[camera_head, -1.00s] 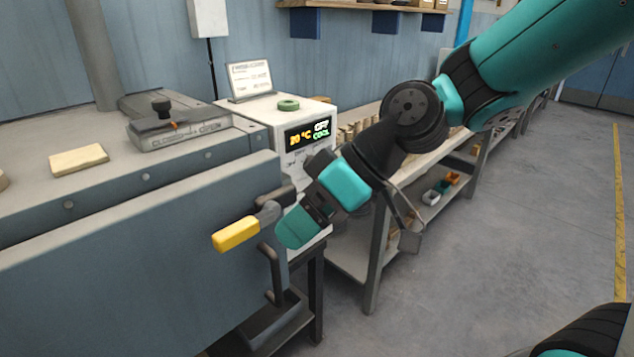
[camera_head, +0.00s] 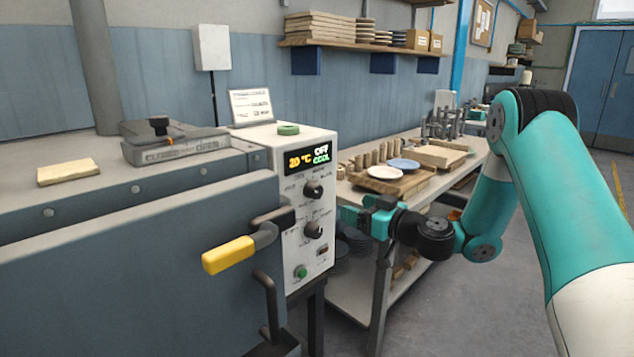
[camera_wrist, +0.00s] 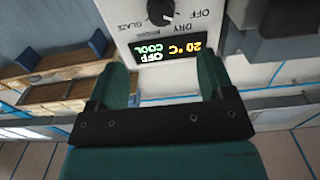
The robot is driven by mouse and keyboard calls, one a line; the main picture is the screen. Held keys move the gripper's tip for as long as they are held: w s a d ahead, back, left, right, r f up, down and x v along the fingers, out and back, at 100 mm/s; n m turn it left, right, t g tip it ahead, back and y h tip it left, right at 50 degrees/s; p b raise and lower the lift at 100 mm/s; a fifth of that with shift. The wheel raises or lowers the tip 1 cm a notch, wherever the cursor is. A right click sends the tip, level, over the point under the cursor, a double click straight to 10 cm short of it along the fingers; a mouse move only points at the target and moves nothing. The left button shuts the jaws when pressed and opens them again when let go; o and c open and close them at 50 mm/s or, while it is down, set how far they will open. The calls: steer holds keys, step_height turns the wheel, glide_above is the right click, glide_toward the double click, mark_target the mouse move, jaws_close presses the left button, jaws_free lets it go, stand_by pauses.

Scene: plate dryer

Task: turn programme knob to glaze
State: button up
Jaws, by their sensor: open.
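The white control panel (camera_head: 325,260) stands at the right end of the dryer. Its upper black knob (camera_head: 314,189) sits just under the display (camera_head: 307,157), which reads 20 °C, OFF and COOL. In the wrist view the panel is upside down; that knob (camera_wrist: 160,11) shows a white pointer mark among labels OFF, DRY and GLAZE, partly cut off by the frame edge. My gripper (camera_head: 350,214) is to the right of the panel, open and empty. In the wrist view its fingers (camera_wrist: 160,72) straddle the display's area, apart from the knob.
A second knob (camera_head: 313,229) and green button (camera_head: 301,271) sit lower on the panel. The yellow door handle (camera_head: 229,255) juts out left of the panel. A bench (camera_head: 352,295) with plates (camera_head: 385,173) stands behind my gripper.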

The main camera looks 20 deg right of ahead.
mark_target(319, 193)
steer(key=p+x, duration=0.9)
steer(key=x, duration=0.3)
steer(key=shift+w+a, duration=0.1)
steer(key=shift+a, duration=0.05)
steer(key=shift+p+x, duration=0.3)
steer(key=shift+x, duration=0.45)
steer(key=shift+f, duration=0.1)
steer(key=c, duration=0.9)
